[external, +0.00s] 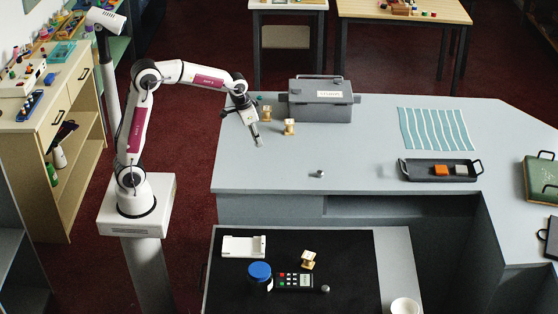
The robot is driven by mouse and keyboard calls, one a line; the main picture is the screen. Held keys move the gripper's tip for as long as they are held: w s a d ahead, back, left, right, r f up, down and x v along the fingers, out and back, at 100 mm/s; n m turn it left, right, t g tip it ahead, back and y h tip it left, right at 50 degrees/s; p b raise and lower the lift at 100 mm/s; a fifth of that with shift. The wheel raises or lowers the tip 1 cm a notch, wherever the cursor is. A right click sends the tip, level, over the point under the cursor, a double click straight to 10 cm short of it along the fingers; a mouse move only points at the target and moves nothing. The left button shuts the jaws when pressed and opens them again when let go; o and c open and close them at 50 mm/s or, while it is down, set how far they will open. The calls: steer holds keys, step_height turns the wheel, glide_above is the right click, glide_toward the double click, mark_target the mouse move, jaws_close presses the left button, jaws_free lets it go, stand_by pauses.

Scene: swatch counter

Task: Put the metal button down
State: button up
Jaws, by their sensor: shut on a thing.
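My gripper (258,143) is over the left part of the grey counter (270,175), pointing down, a little in front of the grey box. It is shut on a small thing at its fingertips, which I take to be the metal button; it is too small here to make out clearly. I cannot tell whether it touches the counter. A separate small silvery piece (320,173) sits on the counter to the right, near the front edge. Another small round grey piece (325,289) lies on the black surface below.
A grey lidded box (320,110) and gold spool-like pieces (289,127) stand close to my gripper. Right are a wavy teal cloth (435,129) and a dark tray (415,172) with small blocks. The counter's middle is mostly clear.

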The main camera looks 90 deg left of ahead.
steer(key=shift+m, duration=0.9)
steer(key=w+d+f, duration=0.1)
steer(key=w+d, duration=0.1)
steer(key=d, duration=0.2)
steer(key=w+d+f, duration=0.2)
steer(key=w+d, duration=0.1)
steer(key=d, duration=0.1)
steer(key=w+d+f, duration=0.1)
steer(key=w+d, duration=0.2)
steer(key=d, duration=0.1)
steer(key=shift+w+d+f, duration=0.1)
steer(key=shift+d+f, duration=0.1)
steer(key=shift+d, duration=0.2)
steer(key=w+d+f+m, duration=0.15)
steer(key=d+f, duration=0.25)
steer(key=d, duration=0.6)
steer(key=shift+m+h, duration=0.25)
steer(key=shift+h, duration=0.25)
steer(key=s+d+f, duration=0.1)
steer(key=s+f, duration=0.2)
steer(key=s, duration=0.1)
steer(key=s+d+f, duration=0.1)
steer(key=s+f, duration=0.2)
steer(key=s, duration=0.2)
steer(key=s+d+f, duration=0.1)
steer(key=s+f, duration=0.2)
steer(key=s, duration=0.2)
steer(key=shift+s+d+f, duration=0.2)
steer(key=shift+d+f, duration=0.05)
steer(key=shift+d, duration=0.1)
